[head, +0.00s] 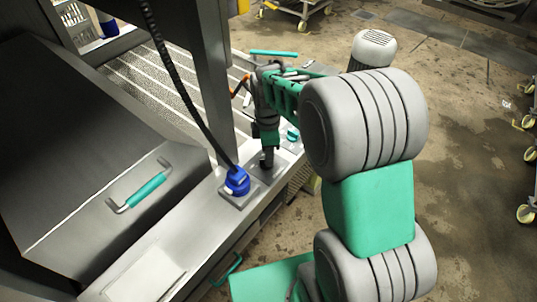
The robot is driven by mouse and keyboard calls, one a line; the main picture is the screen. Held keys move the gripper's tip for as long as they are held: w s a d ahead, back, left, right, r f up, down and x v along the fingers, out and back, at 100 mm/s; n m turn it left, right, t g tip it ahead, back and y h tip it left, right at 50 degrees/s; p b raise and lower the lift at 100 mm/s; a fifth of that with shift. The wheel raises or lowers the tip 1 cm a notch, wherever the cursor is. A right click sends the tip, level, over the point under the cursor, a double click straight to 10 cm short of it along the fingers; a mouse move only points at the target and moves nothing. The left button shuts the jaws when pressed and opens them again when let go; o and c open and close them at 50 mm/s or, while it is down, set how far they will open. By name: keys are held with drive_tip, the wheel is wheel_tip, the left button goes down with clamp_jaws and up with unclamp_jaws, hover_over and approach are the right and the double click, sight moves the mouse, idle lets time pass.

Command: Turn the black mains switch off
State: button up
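My gripper (267,146) points down over the metal ledge, at the right of a blue connector with a black coiled cable. Its dark fingers are small and seen from behind, so their opening does not show. Under the fingertips is a square grey plate (279,170) with a dark upright part on it. This is where a black switch seems to be, but it blends with the dark fingers. I cannot tell whether they touch it or which way it is turned.
The blue connector (237,182) sits close to the left of my gripper, its cable rising past a steel post (214,80). A teal knob (293,133) is just right of the gripper. A teal-handled lid (145,188) lies left. Open floor is at right.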

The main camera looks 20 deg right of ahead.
wheel_tip(320, 180, up, 6)
drive_tip(key=shift+r, duration=0.25)
